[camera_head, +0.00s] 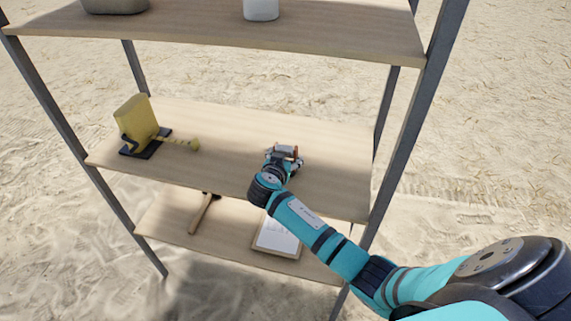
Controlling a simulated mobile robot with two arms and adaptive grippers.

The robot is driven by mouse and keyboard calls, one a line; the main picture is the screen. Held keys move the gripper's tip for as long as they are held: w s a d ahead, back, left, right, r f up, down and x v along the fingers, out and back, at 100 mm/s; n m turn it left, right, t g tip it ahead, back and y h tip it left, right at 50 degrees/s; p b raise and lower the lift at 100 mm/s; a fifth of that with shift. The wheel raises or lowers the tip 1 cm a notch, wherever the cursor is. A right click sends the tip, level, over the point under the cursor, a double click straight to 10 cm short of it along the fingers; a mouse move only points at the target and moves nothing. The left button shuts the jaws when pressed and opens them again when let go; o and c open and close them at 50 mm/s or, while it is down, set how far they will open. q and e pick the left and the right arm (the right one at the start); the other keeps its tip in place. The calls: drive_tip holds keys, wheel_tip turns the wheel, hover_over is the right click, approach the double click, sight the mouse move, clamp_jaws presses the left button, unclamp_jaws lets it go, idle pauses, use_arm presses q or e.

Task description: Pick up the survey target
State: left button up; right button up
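My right gripper (285,154) is over the middle shelf (225,124), right of its centre. A small reddish-brown and white thing (296,150) shows at its fingertips; it may be the survey target, but it is too small and too covered by the gripper to be sure. I cannot tell whether the fingers are closed on it. A yellow block-shaped object (137,119) with a black base and a thin yellow piece stands at the left of the same shelf, apart from the gripper. My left gripper is not in view.
The top shelf (200,30) holds a grey object (114,4) and a white container (261,9). The lower shelf (165,226) holds a wooden-handled tool (202,213) and a white sheet or board (275,236). A dark metal post (415,110) stands right of the gripper. Sand surrounds the rack.

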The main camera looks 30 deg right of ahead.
drive_tip(key=c, duration=0.8)
drive_tip(key=shift+o, duration=0.2)
drive_tip(key=shift+r, duration=0.15)
